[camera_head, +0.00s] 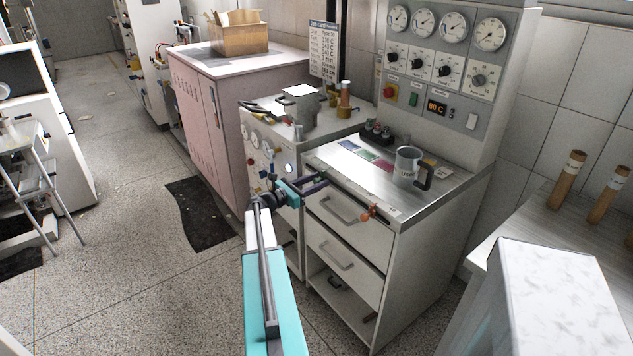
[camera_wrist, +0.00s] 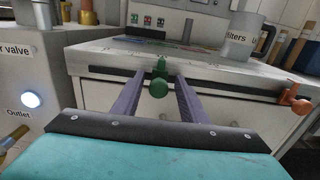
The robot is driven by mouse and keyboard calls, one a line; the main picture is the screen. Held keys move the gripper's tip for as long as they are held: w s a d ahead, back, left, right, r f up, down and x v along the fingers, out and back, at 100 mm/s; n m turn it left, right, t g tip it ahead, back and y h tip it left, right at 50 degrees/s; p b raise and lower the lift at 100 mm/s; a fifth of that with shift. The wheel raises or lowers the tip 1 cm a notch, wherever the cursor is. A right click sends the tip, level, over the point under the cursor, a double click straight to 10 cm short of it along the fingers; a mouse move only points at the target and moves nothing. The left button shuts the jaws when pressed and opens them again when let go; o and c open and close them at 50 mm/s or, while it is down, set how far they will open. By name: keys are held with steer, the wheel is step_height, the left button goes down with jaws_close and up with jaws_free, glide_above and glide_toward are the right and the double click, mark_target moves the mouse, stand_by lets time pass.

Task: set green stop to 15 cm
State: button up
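The green stop (camera_wrist: 159,84) is a small knobbed slider on the front edge of the grey-topped cabinet, on a dark rail (camera_wrist: 220,86). My gripper (camera_wrist: 159,78) is open, with one purple finger on each side of the stop and a visible gap on both sides. In the head view my gripper (camera_head: 321,179) reaches the left part of the cabinet's front edge, and I cannot make out the green stop there. An orange stop (camera_wrist: 296,100) sits farther right on the same edge, also seen in the head view (camera_head: 370,211). Scale marks are too small to read.
A grey mug (camera_head: 407,166) stands on the cabinet top (camera_head: 440,190) behind the edge. Drawers with handles (camera_head: 338,210) are below the rail. A valve cabinet with a lit outlet button (camera_wrist: 32,100) stands close on the left. A white block (camera_head: 550,290) is at the right foreground.

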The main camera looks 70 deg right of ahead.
steer(key=shift+c, duration=0.4)
jaws_close()
steer(key=shift+s+a, duration=0.1)
steer(key=shift+s, duration=0.05)
steer(key=shift+s+a+b, duration=0.2)
steer(key=shift+s+a, duration=0.45)
steer(key=shift+s, duration=0.35)
steer(key=shift+s+a+b, duration=0.2)
steer(key=shift+s+a, duration=0.45)
steer(key=shift+s, duration=0.35)
steer(key=shift+o, duration=0.4)
jaws_free()
steer(key=shift+w, duration=0.1)
